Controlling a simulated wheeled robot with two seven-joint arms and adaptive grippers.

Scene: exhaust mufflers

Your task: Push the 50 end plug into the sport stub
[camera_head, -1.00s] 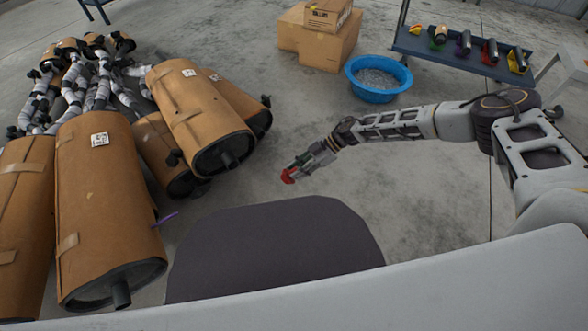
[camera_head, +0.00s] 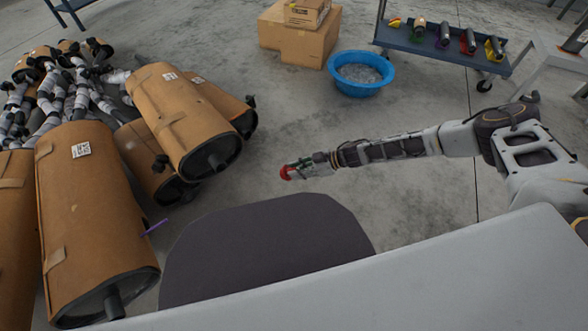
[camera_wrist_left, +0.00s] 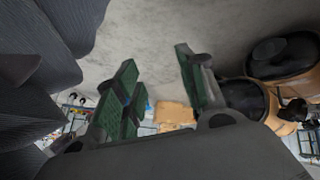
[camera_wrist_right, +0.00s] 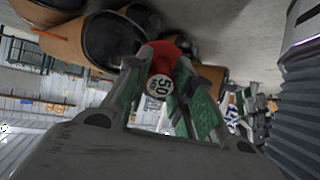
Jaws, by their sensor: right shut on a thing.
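The 50 end plug is red with a round white label reading 50 and shows in the right wrist view (camera_wrist_right: 159,80). My right gripper (camera_head: 290,173) is shut on the plug (camera_head: 286,174) and holds it up over the open floor. My left gripper (camera_wrist_left: 160,85) is open and empty in the left wrist view. The left gripper is not visible in the head view. The mufflers (camera_head: 97,200) are wrapped in tan covers with dark end caps and short dark stubs (camera_head: 113,304). I cannot tell which one is the sport stub. A purple piece (camera_head: 155,228) sticks out beside the nearest large muffler.
A blue tub (camera_head: 360,86) of small grey bits stands on the floor. Cardboard boxes (camera_head: 293,45) are behind it. A blue trolley (camera_head: 425,42) holds several tubes with coloured plugs. The floor between mufflers and tub is clear.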

